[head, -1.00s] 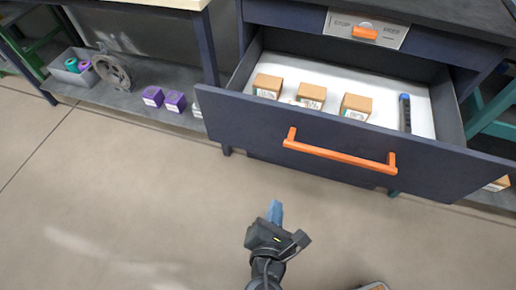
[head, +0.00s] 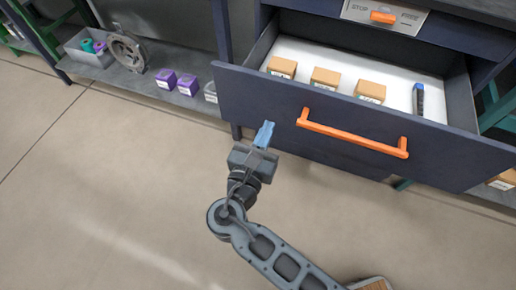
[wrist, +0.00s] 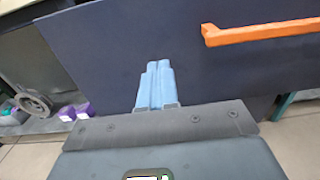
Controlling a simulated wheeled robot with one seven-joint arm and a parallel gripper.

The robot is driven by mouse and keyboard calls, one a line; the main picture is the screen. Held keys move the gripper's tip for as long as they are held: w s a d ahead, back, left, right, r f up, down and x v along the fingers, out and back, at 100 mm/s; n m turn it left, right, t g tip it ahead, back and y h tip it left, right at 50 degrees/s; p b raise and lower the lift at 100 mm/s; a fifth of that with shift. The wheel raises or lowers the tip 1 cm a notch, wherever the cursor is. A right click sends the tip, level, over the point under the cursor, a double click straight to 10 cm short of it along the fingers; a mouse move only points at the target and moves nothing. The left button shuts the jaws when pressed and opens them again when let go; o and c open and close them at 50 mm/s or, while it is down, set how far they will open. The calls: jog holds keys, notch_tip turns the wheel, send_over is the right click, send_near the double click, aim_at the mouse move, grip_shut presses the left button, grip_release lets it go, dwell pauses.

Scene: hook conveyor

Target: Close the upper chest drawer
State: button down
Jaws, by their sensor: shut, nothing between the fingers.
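The open chest drawer (head: 240,92) is dark blue and pulled far out. Small brown boxes (head: 325,77) and a dark, blue-topped item (head: 418,98) lie on its white bottom. Its orange bar handle (head: 352,137) is on the front panel and also shows in the wrist view (wrist: 262,32). My gripper (head: 264,134) is in front of the drawer front, left of the handle in the head view. Its blue fingers (wrist: 156,85) are shut together and empty, pointing at the panel. I cannot tell whether the fingertips touch it.
A panel with an orange switch (head: 383,17) sits above the drawer. To the left, a low shelf (head: 140,85) holds purple boxes (head: 166,78), a grey bin (head: 88,50) and a round metal part (head: 127,50). The floor (head: 110,190) in front is clear.

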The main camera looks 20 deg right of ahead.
aim_at(278, 107)
jog(key=shift+x, duration=2.55)
jog(key=shift+w+d, duration=0.35)
jog(key=shift+w, duration=0.05)
jog(key=b+x, duration=0.5)
jog(key=x, duration=2.1)
jog(key=shift+d+r, duration=0.15)
jog(key=shift+d, duration=0.05)
